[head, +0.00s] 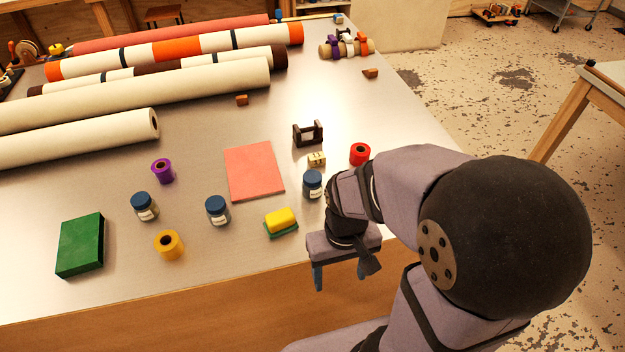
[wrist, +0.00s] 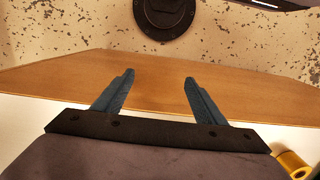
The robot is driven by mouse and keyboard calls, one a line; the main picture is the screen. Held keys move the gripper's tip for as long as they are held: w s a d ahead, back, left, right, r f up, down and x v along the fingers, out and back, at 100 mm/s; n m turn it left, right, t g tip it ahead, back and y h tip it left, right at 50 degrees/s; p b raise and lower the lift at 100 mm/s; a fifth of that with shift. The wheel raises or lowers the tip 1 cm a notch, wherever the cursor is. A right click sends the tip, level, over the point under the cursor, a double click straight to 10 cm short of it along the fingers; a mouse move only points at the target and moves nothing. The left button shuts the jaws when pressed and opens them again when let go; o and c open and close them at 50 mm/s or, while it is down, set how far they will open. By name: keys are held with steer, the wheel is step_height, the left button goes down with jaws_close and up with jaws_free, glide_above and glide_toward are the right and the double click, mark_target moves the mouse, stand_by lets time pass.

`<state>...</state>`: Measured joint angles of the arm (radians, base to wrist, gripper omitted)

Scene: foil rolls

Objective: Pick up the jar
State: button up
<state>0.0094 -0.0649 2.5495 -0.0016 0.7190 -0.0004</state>
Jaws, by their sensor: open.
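Three jars with blue lids and pale labels stand upright on the table in the head view: a left jar (head: 144,207), a middle jar (head: 217,211) and a right jar (head: 312,185) close beside my arm. I cannot tell which one the task means. My gripper (head: 341,277) is open and empty near the table's front edge, in front of the right jar and apart from it. In the wrist view, my gripper (wrist: 159,78) has its two blue fingers spread with nothing between them; no jar shows there.
Long rolls (head: 200,88) fill the back left.

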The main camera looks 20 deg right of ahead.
mark_target(313, 176)
steer(key=w+r+t, duration=0.1)
steer(key=w+r, duration=0.1)
steer(key=w, duration=0.3)
steer(key=w+r+t+p, duration=0.1)
steer(key=w+r, duration=0.1)
steer(key=w, duration=0.3)
steer(key=w+r, duration=0.1)
steer(key=w, duration=0.4)
steer(key=shift+w+d+r+t, duration=0.4)
steer(key=shift+w+r+t+p, duration=0.25)
steer(key=shift+w+t, duration=0.1)
steer(key=shift+w, duration=0.75)
steer(key=shift+w+r+t+p, duration=0.2)
steer(key=shift+w+t, duration=0.2)
steer(key=shift+w, duration=0.75)
steer(key=shift+w+r+t+p, duration=0.15)
steer(key=shift+w+r+t, duration=0.15)
steer(key=shift+w, duration=0.8)
steer(key=shift+w+p+x, duration=0.1)
steer(key=shift+p+x, duration=0.45)
steer(key=shift+x, duration=0.75)
steer(key=shift+w+p+x, duration=0.15)
steer(key=shift+p+x, duration=0.4)
steer(key=shift+x, duration=0.8)
steer(key=shift+r, duration=0.1)
steer(key=c, duration=1.3)
steer(key=shift+r, duration=0.1)
